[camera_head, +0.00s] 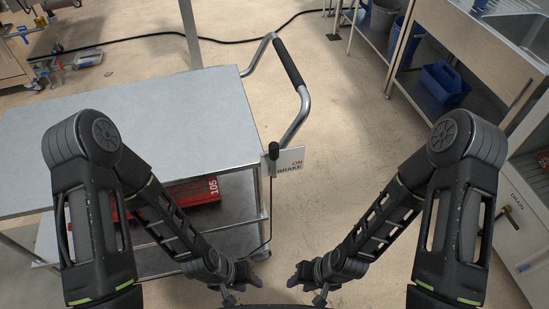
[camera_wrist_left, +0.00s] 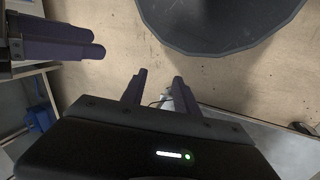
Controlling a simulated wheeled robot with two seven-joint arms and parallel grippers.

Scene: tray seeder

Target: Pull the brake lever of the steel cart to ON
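The steel cart (camera_head: 130,110) stands at left in the head view, with a flat grey top. Its bent tube handle with a black grip (camera_head: 288,63) rises at the right end. The brake lever (camera_head: 273,151) has a black knob and stands roughly upright beside a white plate (camera_head: 291,161) reading ON in red and BRAKE. My left gripper (camera_head: 243,290) is open and empty, below the lever in the picture and apart from it. Its two spread fingers show in the left wrist view (camera_wrist_left: 158,90). My right gripper (camera_head: 306,290) looks open and empty, further right.
A red case (camera_head: 190,193) marked 105 lies on the cart's lower shelf. A sink bench (camera_head: 480,50) with a blue caddy (camera_head: 445,82) below stands at right. A white cabinet marked DRAIN (camera_head: 525,205) is at far right. The floor between cart and bench is clear.

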